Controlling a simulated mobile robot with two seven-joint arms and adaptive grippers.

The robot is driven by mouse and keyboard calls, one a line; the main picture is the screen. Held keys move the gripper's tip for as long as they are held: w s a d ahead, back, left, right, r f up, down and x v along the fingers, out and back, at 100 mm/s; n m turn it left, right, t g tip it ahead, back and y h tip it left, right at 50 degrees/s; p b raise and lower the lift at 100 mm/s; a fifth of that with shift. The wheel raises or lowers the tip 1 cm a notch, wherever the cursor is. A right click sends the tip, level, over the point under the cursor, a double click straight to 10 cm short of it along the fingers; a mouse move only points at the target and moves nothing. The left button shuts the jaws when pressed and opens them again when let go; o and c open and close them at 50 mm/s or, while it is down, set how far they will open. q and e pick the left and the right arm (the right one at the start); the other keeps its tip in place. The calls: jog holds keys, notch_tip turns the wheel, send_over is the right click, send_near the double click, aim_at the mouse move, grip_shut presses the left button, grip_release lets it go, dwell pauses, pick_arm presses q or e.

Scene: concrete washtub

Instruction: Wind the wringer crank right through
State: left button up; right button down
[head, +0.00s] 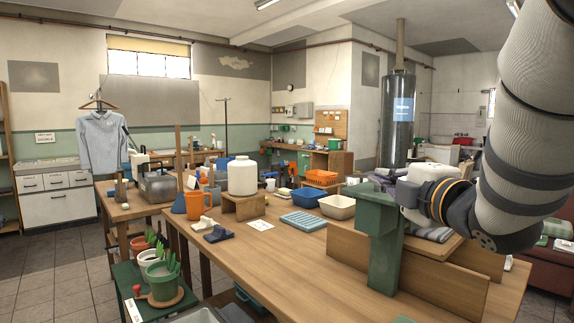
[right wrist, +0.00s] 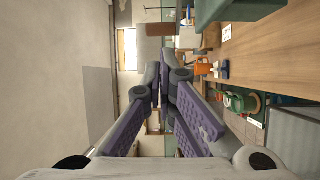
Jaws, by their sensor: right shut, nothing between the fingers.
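A green upright post (head: 380,250) with a block-like top stands at the right end of the wooden bench; it may be part of the wringer. A green edge of what looks like it shows at the top of the right wrist view (right wrist: 235,9). I cannot make out a crank handle in either view. My right gripper (head: 384,181) is just behind and above the post's top, partly hidden by it. Its purple-padded fingers (right wrist: 165,78) are shut with nothing between them. I cannot tell whether it touches the post. My left gripper is not in view.
Wooden boards (head: 440,278) stand beside the post on the bench (head: 290,258). A cream basin (head: 337,207), a blue bin (head: 307,197), a light-blue ribbed tray (head: 303,222) and a white jar (head: 242,177) stand further back. The bench's front middle is clear.

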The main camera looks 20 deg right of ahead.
send_near(350, 165)
jog(key=w, duration=0.6)
jog(key=shift+d+r, duration=0.15)
jog(key=shift+d, duration=0.2)
jog(key=shift+w, duration=0.5)
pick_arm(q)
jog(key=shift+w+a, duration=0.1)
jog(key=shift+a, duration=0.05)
